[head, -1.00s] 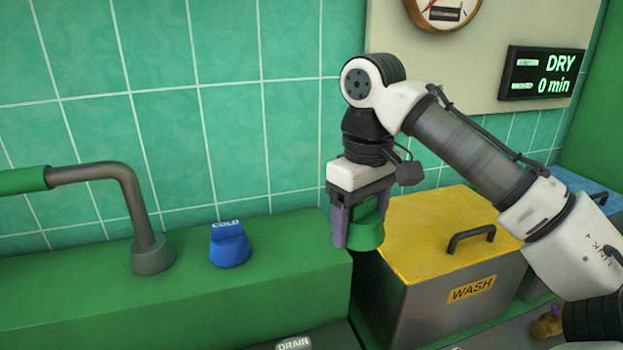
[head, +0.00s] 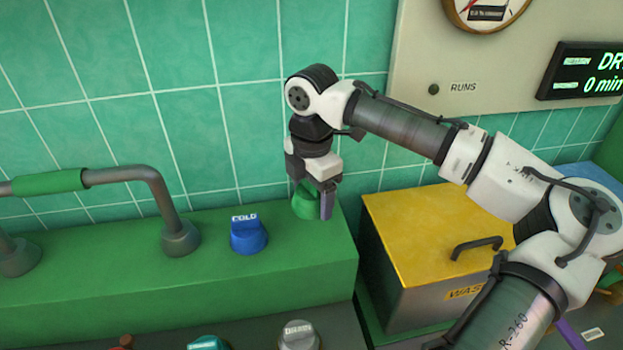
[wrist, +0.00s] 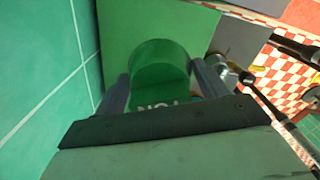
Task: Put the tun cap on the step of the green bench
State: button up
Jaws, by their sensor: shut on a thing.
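The green tun cap (head: 304,203) is between the fingers of my gripper (head: 315,206), which is shut on it. In the wrist view the cap (wrist: 160,66) sits between both fingers, with part of its white lettering showing. In the head view the cap is at the right end of the green bench's raised step (head: 120,285), against the step's top. I cannot tell whether it touches the surface. One finger hides part of the cap. The step (wrist: 125,25) also shows behind the cap in the wrist view.
A blue COLD cap (head: 248,236) stands on the step left of my gripper, beside a bent metal pipe (head: 165,205). A WASH box with a yellow lid (head: 410,225) is to the right. A grey DRAIN cap (head: 298,336) and a teal cap (head: 207,343) are lower in front. The tiled wall is behind.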

jog(key=b, duration=0.5)
send_over(312, 231)
jog(key=shift+f, duration=2.4)
jog(key=shift+a+f, duration=0.1)
jog(key=shift+f, duration=0.65)
jog(key=shift+f, duration=0.6)
jog(key=o, duration=1)
notch_tip(312, 231, up, 14)
jog(key=shift+f+b, duration=0.1)
jog(key=shift+b, duration=0.65)
jog(key=shift+s, duration=0.1)
